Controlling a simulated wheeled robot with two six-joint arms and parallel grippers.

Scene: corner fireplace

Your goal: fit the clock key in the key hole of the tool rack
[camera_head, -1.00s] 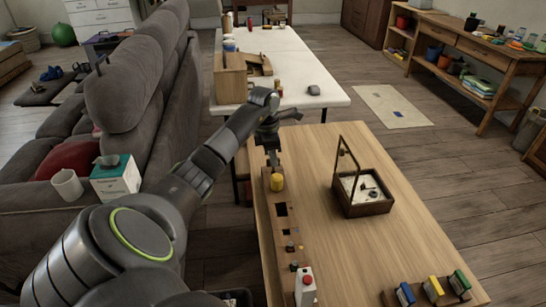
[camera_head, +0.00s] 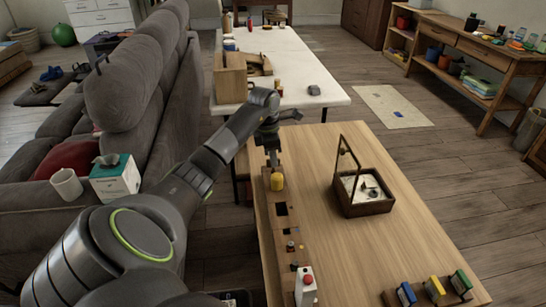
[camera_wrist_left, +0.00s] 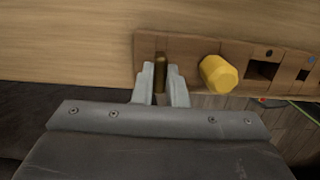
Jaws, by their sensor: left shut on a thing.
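The tool rack (camera_head: 290,252) is a long wooden strip along the left edge of the light wooden table, with several openings; it crosses the top of the left wrist view (camera_wrist_left: 204,50). My left gripper (camera_head: 273,160) is at the rack's far end, beside a yellow knob-like handle (camera_head: 277,182). In the left wrist view, its fingers (camera_wrist_left: 160,82) are shut on a narrow brass piece, apparently the clock key (camera_wrist_left: 160,72). The yellow handle (camera_wrist_left: 218,74) is just to the right. The key's far end and the key hole are hidden, so I cannot tell whether they meet. My right gripper is not in view.
A square opening (camera_wrist_left: 262,70) and small holes lie farther along the rack. A red-topped white item (camera_head: 305,286) stands at its near end. A wooden box with an upright frame (camera_head: 362,203) is to the right. Table space between is clear. A grey sofa (camera_head: 130,110) flanks the arm.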

